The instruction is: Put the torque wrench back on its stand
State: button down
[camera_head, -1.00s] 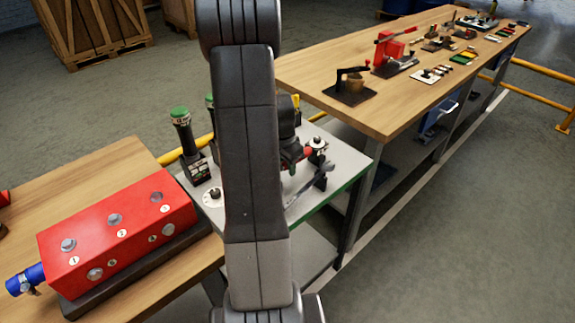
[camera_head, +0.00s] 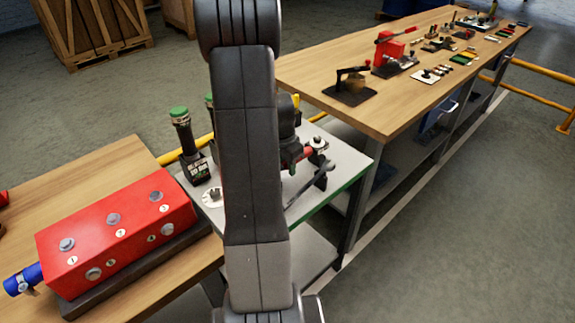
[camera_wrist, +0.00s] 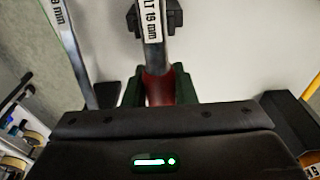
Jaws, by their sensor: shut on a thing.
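My gripper (camera_wrist: 160,88) has green fingers closed around the red handle of the torque wrench (camera_wrist: 158,88) in the wrist view. The wrench's pale shaft runs away from me to the top edge and bears a label ending in "15 mm". A dark bracket (camera_wrist: 131,22) shows behind the shaft; it may be part of the stand, but I cannot tell whether the wrench touches it.
A spanner (camera_head: 312,185) lies on the grey table; a strip marked "8 mm" (camera_wrist: 70,45) is left of the wrench. A green-capped device (camera_head: 183,140) stands left of my arm. A red box (camera_head: 118,230) sits on the near bench. A long wooden bench (camera_head: 400,95) extends right.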

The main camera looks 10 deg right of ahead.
jog(key=shift+f+b, duration=0.9)
jog(key=shift+f, duration=0.15)
jog(key=c, duration=1.1)
grip_release()
jog(key=r, duration=0.4)
jog(key=a+r, duration=0.1)
jog(key=r, duration=0.4)
jog(key=s+r, duration=0.1)
jog(key=r, duration=0.4)
jog(key=shift+a, duration=0.25)
jog(key=shift+f, duration=0.1)
jog(key=f, duration=0.4)
jog(key=d+f, duration=0.1)
jog(key=f, duration=0.4)
jog(key=w+f, duration=0.1)
jog(key=f, duration=0.3)
jog(key=shift+d+f, duration=0.25)
jog(key=shift+f, duration=0.1)
jog(key=shift+r+p, duration=0.35)
